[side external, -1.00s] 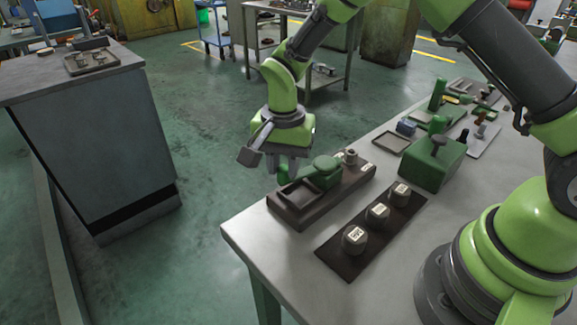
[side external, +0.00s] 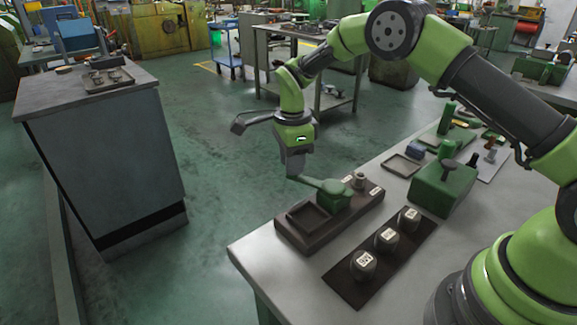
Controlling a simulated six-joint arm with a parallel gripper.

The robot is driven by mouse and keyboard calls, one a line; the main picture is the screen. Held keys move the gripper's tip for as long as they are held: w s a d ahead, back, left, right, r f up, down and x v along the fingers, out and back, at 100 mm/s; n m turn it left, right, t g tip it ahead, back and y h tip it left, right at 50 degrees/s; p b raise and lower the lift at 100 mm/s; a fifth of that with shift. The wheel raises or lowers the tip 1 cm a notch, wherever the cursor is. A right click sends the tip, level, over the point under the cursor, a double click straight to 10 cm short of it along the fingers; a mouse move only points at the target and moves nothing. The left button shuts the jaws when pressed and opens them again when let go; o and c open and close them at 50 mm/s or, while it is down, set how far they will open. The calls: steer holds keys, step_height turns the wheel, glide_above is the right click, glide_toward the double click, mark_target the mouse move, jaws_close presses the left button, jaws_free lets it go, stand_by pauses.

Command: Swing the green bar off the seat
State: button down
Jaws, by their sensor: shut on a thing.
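The green bar (side external: 318,185) reaches from its round green hub on the dark base block (side external: 347,219) toward the back left. My gripper (side external: 293,175) is shut on the bar's far end, above the block's back left edge. Its fingertips are small and partly hidden, so the exact grip is hard to make out. The seat (side external: 308,217), a square dark recess in the block's left part, is uncovered and looks empty. The bar lies behind the recess, not across it.
A small metal cylinder (side external: 360,180) stands on the block behind the hub. A dark strip (side external: 345,283) with three labelled metal pieces lies in front. A green box with a knob (side external: 442,187) and a shallow tray (side external: 402,166) are to the right. Open floor lies left of the bench.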

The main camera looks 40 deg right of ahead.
steer(key=shift+w+d+m, duration=0.15)
steer(key=shift+d+m, duration=1.2)
steer(key=shift+m, duration=0.3)
steer(key=shift+w+d+m, duration=0.15)
steer(key=shift+d+m, duration=1.15)
steer(key=shift+m, duration=0.35)
steer(key=shift+d, duration=0.1)
steer(key=c, duration=0.9)
jaws_free()
step_height(320, 180, up, 10)
